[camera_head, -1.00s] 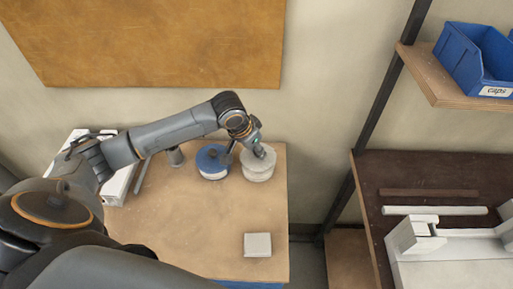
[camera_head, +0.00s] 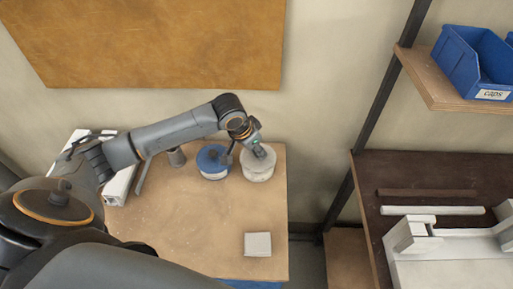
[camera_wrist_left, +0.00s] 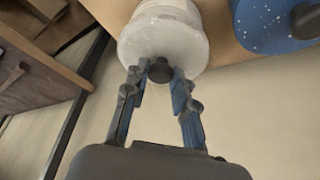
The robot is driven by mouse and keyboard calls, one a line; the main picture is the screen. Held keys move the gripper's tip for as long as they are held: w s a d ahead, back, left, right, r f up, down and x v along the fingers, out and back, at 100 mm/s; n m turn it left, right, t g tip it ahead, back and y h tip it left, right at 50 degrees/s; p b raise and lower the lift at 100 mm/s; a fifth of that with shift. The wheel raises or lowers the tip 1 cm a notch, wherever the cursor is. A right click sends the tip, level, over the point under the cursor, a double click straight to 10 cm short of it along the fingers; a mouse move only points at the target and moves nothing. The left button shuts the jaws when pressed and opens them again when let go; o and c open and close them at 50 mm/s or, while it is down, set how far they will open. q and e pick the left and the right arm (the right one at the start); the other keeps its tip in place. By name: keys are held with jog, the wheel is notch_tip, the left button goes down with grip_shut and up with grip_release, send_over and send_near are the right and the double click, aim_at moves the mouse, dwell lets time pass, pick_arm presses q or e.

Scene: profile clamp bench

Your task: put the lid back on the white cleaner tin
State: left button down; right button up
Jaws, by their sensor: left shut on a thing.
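The white cleaner tin (camera_head: 258,174) stands at the back right of the wooden bench. Its white lid (camera_wrist_left: 150,42) is at the tin's top, with a dark round knob (camera_wrist_left: 160,71). My left gripper (camera_wrist_left: 161,75) is shut on the lid's knob; it also shows above the tin in the head view (camera_head: 262,153). The lid lies over the tin's mouth, but I cannot tell whether it is fully seated. The tin's body (camera_wrist_left: 168,5) is partly hidden behind the lid in the wrist view. My right gripper is not in view.
A blue-lidded tin (camera_head: 213,160) stands close left of the white tin, with a grey conical piece (camera_head: 177,157) farther left. A pale block (camera_head: 257,244) lies at the front right of the bench (camera_head: 190,225). The middle is clear.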

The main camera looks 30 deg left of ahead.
pick_arm(q)
jog(key=shift+f+p, duration=0.15)
jog(key=shift+p, duration=0.3)
dwell(0.6)
jog(key=shift+p, duration=0.55)
dwell(0.5)
dwell(0.3)
jog(key=c, duration=0.5)
grip_release()
jog(key=shift+r+p, duration=3.5)
jog(key=shift+p, duration=0.7)
